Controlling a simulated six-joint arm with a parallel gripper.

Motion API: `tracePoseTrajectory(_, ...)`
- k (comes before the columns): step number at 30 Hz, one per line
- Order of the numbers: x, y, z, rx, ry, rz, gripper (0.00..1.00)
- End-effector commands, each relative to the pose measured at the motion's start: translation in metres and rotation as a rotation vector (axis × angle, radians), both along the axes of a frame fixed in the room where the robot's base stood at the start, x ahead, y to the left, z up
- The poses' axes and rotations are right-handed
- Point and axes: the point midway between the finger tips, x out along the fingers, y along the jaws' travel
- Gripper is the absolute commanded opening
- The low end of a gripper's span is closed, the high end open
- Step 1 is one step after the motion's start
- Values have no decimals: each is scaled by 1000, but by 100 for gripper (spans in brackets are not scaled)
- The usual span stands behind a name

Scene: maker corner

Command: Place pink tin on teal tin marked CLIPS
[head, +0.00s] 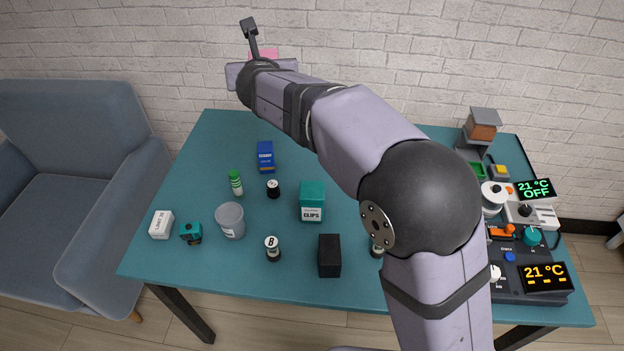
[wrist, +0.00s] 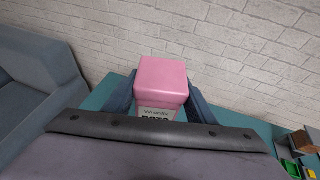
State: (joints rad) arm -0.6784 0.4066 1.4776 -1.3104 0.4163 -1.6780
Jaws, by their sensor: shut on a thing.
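The pink tin (wrist: 161,80) is held between the two fingers of my gripper (wrist: 160,98) in the wrist view. Its pale label is partly cut off by my gripper body. In the head view only a strip of the pink tin (head: 264,53) shows behind my gripper (head: 262,62), high at the back of the table. The teal tin marked CLIPS (head: 312,200) stands upright near the middle of the table, in front of my gripper and lower. Nothing lies on its lid.
Near the teal tin are a black box (head: 329,255), a grey cup (head: 230,220), a small black jar (head: 273,188), a jar marked B (head: 272,248) and a blue box (head: 265,156). Devices with displays (head: 545,277) crowd the right side. A brick wall stands behind the table.

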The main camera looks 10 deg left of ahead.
Motion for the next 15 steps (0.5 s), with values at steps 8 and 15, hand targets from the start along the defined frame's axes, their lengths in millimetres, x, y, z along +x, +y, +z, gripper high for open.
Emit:
tracePoseTrajectory(8, -62, -23, -9, -7, 2, 7, 27)
tracePoseTrajectory(15, -93, -71, -64, -9, 4, -69, 27)
